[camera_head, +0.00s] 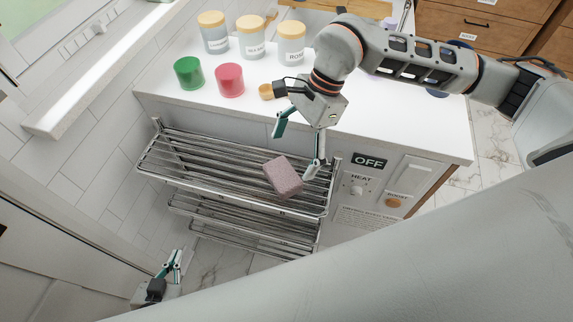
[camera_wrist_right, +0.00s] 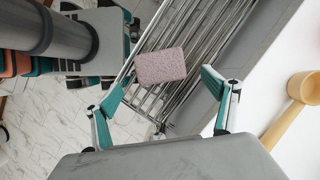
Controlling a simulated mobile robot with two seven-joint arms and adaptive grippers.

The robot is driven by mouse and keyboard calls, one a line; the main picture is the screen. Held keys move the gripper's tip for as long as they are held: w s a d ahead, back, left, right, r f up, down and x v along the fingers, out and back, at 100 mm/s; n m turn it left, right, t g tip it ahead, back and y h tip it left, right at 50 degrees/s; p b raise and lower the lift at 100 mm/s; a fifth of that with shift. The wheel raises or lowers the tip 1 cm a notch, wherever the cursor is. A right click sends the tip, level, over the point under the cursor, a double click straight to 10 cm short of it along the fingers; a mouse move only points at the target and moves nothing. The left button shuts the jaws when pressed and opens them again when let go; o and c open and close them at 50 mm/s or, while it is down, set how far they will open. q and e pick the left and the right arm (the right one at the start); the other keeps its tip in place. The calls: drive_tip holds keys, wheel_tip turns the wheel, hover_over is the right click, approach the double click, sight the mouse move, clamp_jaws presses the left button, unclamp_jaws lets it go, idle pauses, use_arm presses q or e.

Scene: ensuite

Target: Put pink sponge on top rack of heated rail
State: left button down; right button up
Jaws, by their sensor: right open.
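The pink sponge (camera_head: 283,177) is a speckled block over the top rack (camera_head: 190,155) of the heated rail, near its right end and front bar. It looks tilted; I cannot tell whether it rests fully on the bars. In the right wrist view the sponge (camera_wrist_right: 160,66) shows against the rack bars (camera_wrist_right: 205,45), just beyond my fingertips. My right gripper (camera_head: 294,155) is open, with its fingers apart and nothing held, beside and above the sponge. My left gripper (camera_head: 172,264) is low at the lower left, away from the rail; its finger gap is unclear.
A white counter (camera_head: 180,108) stands behind the rail, with a green cup (camera_head: 188,73), a red cup (camera_head: 229,80), several lidded jars (camera_head: 251,38) and a wooden scoop (camera_head: 266,91). A heat panel (camera_head: 369,163) reading OFF is right of the rack. Lower racks (camera_head: 240,220) lie beneath.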

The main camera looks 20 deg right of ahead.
drive_tip(key=v, duration=0.5)
drive_tip(key=shift+r, duration=0.15)
idle(0.3)
